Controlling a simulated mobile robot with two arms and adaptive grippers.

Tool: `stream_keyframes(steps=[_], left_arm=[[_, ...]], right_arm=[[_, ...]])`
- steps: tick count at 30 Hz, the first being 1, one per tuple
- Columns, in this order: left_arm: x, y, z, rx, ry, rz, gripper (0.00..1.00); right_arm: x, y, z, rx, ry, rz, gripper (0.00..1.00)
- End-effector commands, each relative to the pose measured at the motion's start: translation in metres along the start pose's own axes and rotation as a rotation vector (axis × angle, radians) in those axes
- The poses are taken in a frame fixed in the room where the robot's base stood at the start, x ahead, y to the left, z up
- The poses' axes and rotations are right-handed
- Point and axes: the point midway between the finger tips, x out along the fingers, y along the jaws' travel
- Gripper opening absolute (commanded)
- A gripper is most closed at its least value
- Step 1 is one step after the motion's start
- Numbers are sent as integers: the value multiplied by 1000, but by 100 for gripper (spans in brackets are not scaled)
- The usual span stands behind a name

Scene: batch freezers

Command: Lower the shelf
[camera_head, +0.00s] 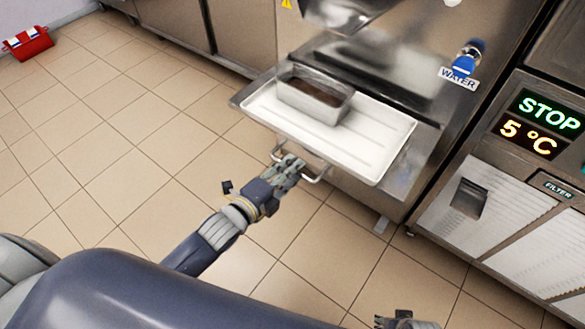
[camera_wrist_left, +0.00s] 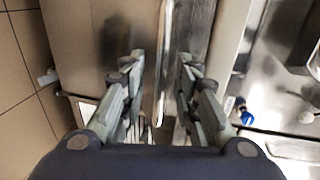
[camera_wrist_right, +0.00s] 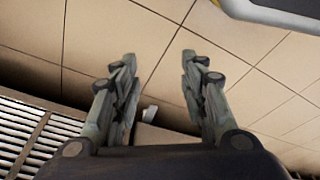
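The metal shelf (camera_head: 242,97) juts out level from the front of the steel machine. A white tray (camera_head: 375,150) lies on it, and a metal pan (camera_head: 318,98) with something dark inside stands on the tray. A bar handle (camera_head: 317,179) sits under the shelf's front edge. My left gripper (camera_head: 288,165) is at the left part of this handle. In the left wrist view, the fingers (camera_wrist_left: 161,60) are apart, with the handle bar (camera_wrist_left: 163,85) running between them; no clear contact shows. My right gripper (camera_head: 402,322) is low at the bottom edge; its fingers (camera_wrist_right: 157,66) are open and empty.
A water spout with a blue handle (camera_head: 467,58) is on the machine above the shelf. A unit with a lit display (camera_head: 540,125) stands at the right. A red box (camera_head: 27,43) lies far left. The tiled floor (camera_head: 120,140) left of the shelf is clear.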

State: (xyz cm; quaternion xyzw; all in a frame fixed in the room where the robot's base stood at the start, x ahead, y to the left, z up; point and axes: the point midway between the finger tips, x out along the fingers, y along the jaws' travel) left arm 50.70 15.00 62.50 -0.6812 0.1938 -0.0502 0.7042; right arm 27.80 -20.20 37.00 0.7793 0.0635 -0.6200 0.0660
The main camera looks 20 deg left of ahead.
Motion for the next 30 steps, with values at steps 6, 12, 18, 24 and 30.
stream_keyframes(steps=[6, 12, 18, 24, 30], left_arm=[[13, 0, 0, 0, 0, 1, 29], [14, 0, 0, 0, 0, 1, 29], [14, 0, 0, 0, 0, 1, 1], [13, 0, 0, 0, 0, 1, 0], [15, 11, 0, -1, -1, 3, 0]], right_arm=[[-6, 0, -3, 1, 2, 1, 40], [-6, 0, -3, 1, 1, 1, 40], [-6, 0, -3, 1, 1, 0, 40], [-6, 0, -3, 1, 1, 0, 40], [-15, 1, -10, 2, 10, 2, 40]])
